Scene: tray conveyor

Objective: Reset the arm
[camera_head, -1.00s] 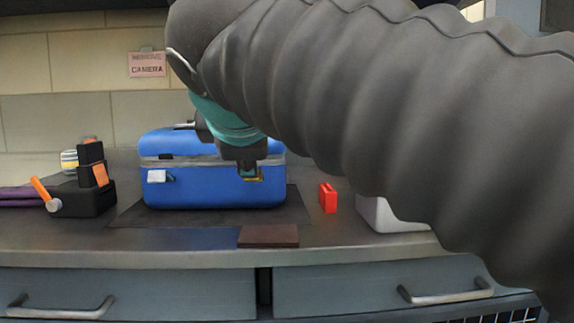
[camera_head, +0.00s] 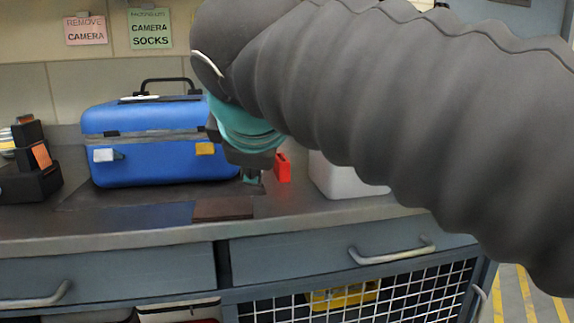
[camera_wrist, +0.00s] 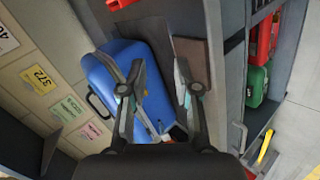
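My gripper (camera_head: 252,177) hangs at the end of my arm in the head view, pointing down by the right front of a blue case (camera_head: 160,160). In the wrist view my gripper's two fingers (camera_wrist: 159,66) are spread apart, with nothing held between them. The case (camera_wrist: 108,66) lies behind and left of the fingers there. It stands closed on the counter, with a black handle on top and white and yellow front latches. My arm's grey sleeve and teal wrist hide part of the background at right.
A red block (camera_head: 283,168) and a white bin (camera_head: 342,180) stand right of my gripper. A black device (camera_head: 30,180) sits left. A brown flat piece (camera_head: 223,209) lies at the counter's front. Drawers (camera_head: 340,252) and a wire-mesh cabinet (camera_head: 400,290) are below. Notes (camera_head: 150,29) hang on the wall.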

